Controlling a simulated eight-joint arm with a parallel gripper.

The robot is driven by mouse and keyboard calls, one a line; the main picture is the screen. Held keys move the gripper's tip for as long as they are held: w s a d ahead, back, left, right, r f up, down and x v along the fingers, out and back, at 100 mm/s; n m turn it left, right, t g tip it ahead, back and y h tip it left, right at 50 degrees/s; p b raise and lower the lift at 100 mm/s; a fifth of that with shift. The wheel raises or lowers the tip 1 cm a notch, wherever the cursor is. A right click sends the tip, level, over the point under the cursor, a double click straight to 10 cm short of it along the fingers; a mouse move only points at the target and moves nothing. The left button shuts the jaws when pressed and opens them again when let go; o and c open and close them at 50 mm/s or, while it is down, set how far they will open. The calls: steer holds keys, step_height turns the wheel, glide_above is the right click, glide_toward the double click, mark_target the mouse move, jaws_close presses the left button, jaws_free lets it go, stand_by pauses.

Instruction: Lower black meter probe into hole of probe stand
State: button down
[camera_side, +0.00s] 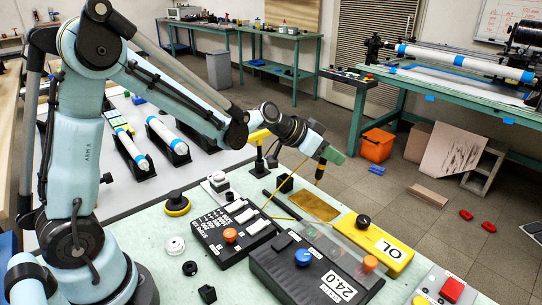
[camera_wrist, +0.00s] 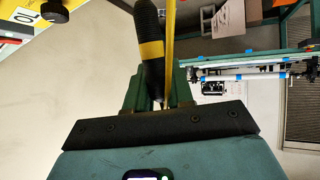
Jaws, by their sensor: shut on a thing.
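A yellow-topped black post (camera_side: 259,137), perhaps the probe stand, is left of my gripper and apart from the probe. No hole can be made out.
A yellow meter (camera_side: 385,245) reading OL lies on the bench right of a black box marked 24.0 (camera_side: 310,270). A black switch panel (camera_side: 230,230) is to the left. A thin yellow lead (camera_side: 288,183) crosses above the bench.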

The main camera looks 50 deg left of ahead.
steer(key=s+a+r+n+t+y, duration=0.2)
steer(key=a+r, duration=0.3)
steer(key=a, duration=0.5)
steer(key=shift+s+a+r+t+y, duration=0.2)
steer(key=shift+s+t+y, duration=0.35)
steer(key=shift+t, duration=0.25)
steer(key=shift+f, duration=0.15)
steer(key=shift+f, duration=2.85)
steer(key=shift+f, duration=2.55)
steer(key=c, duration=0.9)
jaws_free()
steer(key=v, duration=1.2)
